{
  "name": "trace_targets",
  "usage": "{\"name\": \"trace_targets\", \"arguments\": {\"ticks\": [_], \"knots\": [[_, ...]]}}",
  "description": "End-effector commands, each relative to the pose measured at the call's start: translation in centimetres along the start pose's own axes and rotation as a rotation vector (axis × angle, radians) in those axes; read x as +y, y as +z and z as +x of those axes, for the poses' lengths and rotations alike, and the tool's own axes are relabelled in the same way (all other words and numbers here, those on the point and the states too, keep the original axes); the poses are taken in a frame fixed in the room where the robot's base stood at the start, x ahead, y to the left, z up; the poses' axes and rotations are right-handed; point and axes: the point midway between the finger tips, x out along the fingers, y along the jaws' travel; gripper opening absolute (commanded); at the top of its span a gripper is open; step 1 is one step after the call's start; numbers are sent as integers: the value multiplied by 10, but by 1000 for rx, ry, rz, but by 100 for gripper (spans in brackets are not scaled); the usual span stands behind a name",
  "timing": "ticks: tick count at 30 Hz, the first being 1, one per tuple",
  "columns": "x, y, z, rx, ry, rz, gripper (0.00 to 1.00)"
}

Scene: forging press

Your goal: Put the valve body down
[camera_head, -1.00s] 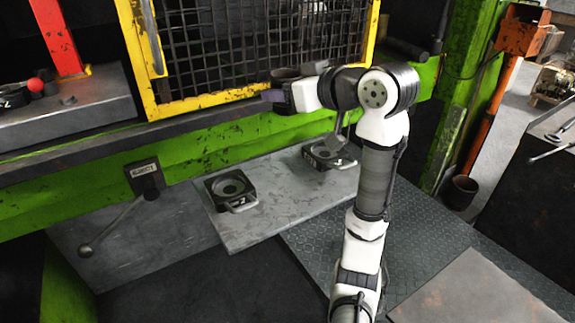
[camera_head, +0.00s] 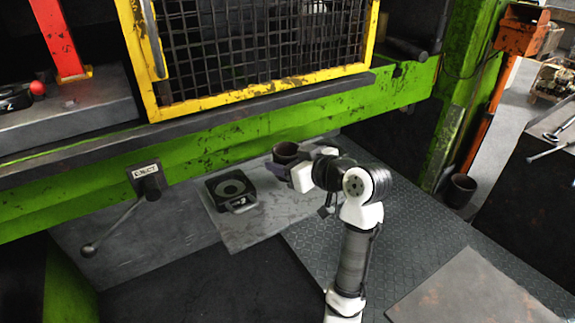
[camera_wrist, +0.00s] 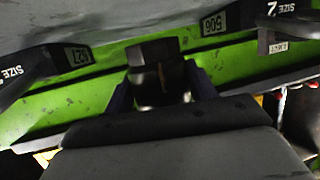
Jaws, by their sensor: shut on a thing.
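The valve body (camera_head: 287,152), a dark cup-like cylinder, is in my gripper (camera_head: 284,166). In the head view it shows above the back part of the grey plate (camera_head: 262,226), below the green beam. In the wrist view the valve body (camera_wrist: 156,78) sits between the two dark blue fingers, which are shut on it. I cannot tell whether it touches anything below. A black square nest (camera_head: 231,189) with a round recess and a front handle lies on the plate, left of my gripper. A second such nest is hidden behind my arm in the head view.
The green press beam (camera_head: 215,134) and yellow-framed mesh guard (camera_head: 250,55) stand behind my gripper. An eject lever (camera_head: 118,221) is at the left. In the wrist view, number tags 527 (camera_wrist: 78,56) and 506 (camera_wrist: 213,24) show. Dark floor lies in front of the plate.

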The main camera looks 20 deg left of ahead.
Motion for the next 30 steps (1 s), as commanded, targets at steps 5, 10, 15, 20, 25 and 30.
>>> {"name": "trace_targets", "arguments": {"ticks": [5, 10, 15, 20, 25, 30], "knots": [[0, 14, 4, 3, 1, 0, 15], [0, 14, 4, 3, 1, -1, 15], [0, 17, 5, 3, 1, -1, 15], [0, 18, 6, 0, 0, 0, 71], [0, 18, 6, 0, 0, 0, 78], [0, 17, 5, 0, 0, 0, 78]]}}
